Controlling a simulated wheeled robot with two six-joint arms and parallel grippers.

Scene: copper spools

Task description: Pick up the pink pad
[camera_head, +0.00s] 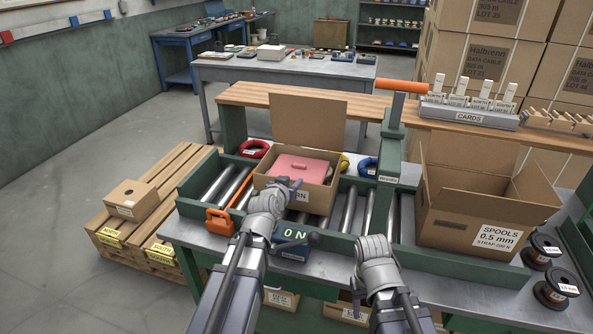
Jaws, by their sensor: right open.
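The pink pad (303,167) lies in an open cardboard box (318,199) on the roller conveyor, with a small dark mark on its top. My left gripper (287,185) is at the near left side of this box, in front of the pad's near edge and covering part of the box's label. Its fingers are small and dark here, so I cannot tell whether it is open or shut, or whether it touches the pad. My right gripper (374,243) is open at the conveyor's front edge, right of the box and apart from the pad.
A green post (389,165) rises right of the pad's box. Red (253,148) and blue (368,167) coils lie behind. An orange tool (219,221) sits at the left.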

